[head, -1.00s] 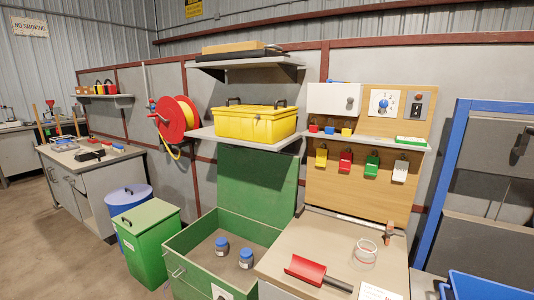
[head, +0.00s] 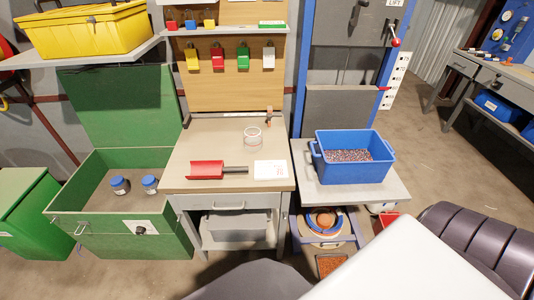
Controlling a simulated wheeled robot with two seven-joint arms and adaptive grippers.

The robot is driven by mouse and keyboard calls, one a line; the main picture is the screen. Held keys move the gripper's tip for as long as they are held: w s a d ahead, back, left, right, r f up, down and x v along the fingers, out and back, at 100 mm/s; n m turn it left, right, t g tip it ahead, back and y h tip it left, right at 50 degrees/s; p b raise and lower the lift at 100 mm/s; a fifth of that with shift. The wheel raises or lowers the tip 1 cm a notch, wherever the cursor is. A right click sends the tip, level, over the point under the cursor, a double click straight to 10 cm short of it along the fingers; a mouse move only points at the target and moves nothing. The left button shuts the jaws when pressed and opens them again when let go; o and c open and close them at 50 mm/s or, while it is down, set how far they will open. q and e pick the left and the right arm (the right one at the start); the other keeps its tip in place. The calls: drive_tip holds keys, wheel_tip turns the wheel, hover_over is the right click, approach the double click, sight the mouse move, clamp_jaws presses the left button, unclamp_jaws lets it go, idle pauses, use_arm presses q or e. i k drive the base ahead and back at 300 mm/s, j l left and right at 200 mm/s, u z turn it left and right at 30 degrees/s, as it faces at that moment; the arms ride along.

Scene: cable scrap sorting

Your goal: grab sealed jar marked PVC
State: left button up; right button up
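Two small jars with blue lids stand inside the open green chest at the left in the head view. The left jar (head: 120,185) and the right jar (head: 150,184) look alike and upright. Their labels are too small to read, so I cannot tell which is marked PVC. A clear round open container (head: 253,136) stands on the workbench. Neither of my grippers can be made out. A white surface and dark rounded parts fill the lower right, and a dark shape shows at the bottom middle.
The green chest (head: 60,215) has its lid raised. The workbench (head: 215,135) holds a red scoop (head: 206,170) and a white card (head: 270,170). A blue bin (head: 350,173) of granules stands on a grey table (head: 395,192). Floor is open at the right.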

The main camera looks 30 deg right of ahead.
sight(149, 184)
drive_tip(key=i+j+z, duration=0.1)
drive_tip(key=j+z, duration=0.15)
drive_tip(key=j, duration=1)
drive_tip(key=j+z, duration=0.25)
drive_tip(key=j, duration=0.95)
